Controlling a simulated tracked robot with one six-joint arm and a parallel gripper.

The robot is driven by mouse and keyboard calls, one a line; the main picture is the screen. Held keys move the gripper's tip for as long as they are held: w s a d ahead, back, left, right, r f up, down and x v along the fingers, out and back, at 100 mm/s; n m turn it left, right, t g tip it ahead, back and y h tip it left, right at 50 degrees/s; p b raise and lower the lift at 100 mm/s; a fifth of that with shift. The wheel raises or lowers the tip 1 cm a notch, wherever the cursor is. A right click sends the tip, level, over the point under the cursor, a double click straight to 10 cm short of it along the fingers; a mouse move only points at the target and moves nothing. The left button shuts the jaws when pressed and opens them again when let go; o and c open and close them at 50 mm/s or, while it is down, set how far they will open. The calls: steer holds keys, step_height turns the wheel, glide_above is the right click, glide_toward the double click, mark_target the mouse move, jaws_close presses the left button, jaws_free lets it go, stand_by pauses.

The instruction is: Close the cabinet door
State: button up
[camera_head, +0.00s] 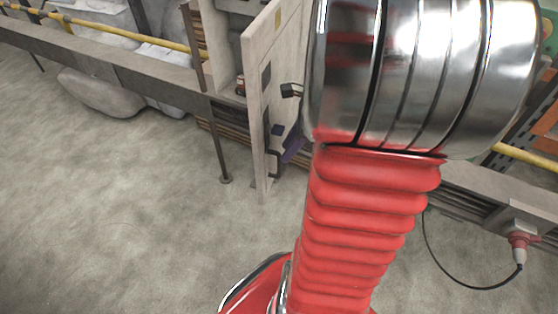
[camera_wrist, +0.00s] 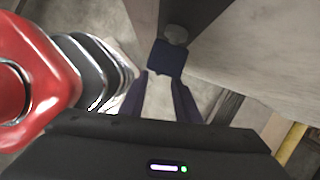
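The cabinet door (camera_head: 258,118) is a pale upright panel. It stands swung open, out from the cabinet, and appears nearly edge-on in the head view. Dark fittings (camera_head: 291,90) and a black handle-like bar (camera_head: 273,165) are on its right face. My gripper (camera_head: 292,146) shows as purple parts close to that face, low down; contact cannot be told. In the wrist view, my gripper's two purple fingers (camera_wrist: 165,85) lean toward a dark navy block (camera_wrist: 167,57). Whether this block is the fingertips or a separate part is unclear. My red and metal arm hides much of the cabinet.
A grey beam with a yellow pipe (camera_head: 130,31) runs along the back. A thin metal post (camera_head: 218,140) stands left of the door. A cable with a red plug (camera_head: 518,243) hangs at right. The concrete floor (camera_head: 110,210) at left is clear.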

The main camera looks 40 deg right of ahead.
glide_above(279, 174)
steer(key=f, duration=0.6)
steer(key=shift+w+d+f, duration=0.15)
steer(key=shift+w+d, duration=0.05)
steer(key=shift+d, duration=0.05)
jaws_close()
stand_by(0.3)
